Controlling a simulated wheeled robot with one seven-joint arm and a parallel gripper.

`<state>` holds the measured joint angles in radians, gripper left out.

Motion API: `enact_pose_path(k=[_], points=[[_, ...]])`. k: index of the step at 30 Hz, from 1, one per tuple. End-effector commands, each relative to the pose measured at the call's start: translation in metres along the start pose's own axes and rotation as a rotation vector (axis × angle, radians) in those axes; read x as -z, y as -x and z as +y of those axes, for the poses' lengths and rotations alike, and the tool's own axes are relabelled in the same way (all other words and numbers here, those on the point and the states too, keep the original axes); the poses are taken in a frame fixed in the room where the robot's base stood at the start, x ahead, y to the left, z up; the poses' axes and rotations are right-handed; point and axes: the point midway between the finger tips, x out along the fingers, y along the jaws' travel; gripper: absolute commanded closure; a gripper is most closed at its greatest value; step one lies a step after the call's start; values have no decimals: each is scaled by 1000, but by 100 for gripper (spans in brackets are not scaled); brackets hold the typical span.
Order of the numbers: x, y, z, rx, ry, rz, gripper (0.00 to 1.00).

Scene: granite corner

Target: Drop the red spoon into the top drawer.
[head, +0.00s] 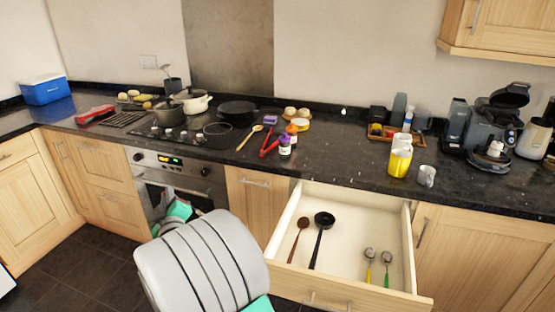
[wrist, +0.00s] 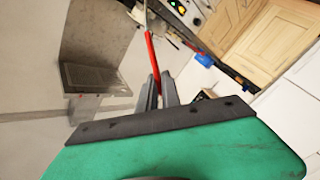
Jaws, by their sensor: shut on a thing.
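My gripper (wrist: 158,88) is shut on the red handle of the red spoon (wrist: 151,60) in the wrist view. The spoon extends away from the fingertips, and its far end looks grey near the top edge. In the head view my arm covers part of the oven front, and I cannot make out the held spoon there. The top drawer (head: 349,295) is pulled open below the counter, right of my arm. Inside it lie a brown-red spoon (head: 298,240), a black ladle (head: 320,238), a yellow-handled spoon (head: 369,265) and a green-handled spoon (head: 387,268).
The oven (head: 180,170) is behind my arm. On the counter stand pots (head: 170,113), a frying pan (head: 237,109), red tongs (head: 270,145), jars (head: 284,147), a yellow container (head: 400,160) and a coffee machine (head: 495,125). The drawer's middle has bare floor.

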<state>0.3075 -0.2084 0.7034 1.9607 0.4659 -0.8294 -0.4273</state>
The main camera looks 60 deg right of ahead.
Motion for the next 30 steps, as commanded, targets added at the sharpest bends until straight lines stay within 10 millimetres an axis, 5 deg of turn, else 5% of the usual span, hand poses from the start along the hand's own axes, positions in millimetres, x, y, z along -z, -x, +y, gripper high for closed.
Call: enact_pose_path(k=[4, 9, 14, 18, 24, 30], points=[[-64, -35, 75, -174, 0, -171, 100], [-138, -46, 167, -379, -1, -374, 100], [-206, -28, 253, -579, -1, -573, 100], [-261, 8, 321, -755, -1, -749, 100], [-312, 66, 383, -946, -1, -941, 100], [-326, 88, 399, -1009, 0, -1004, 100]])
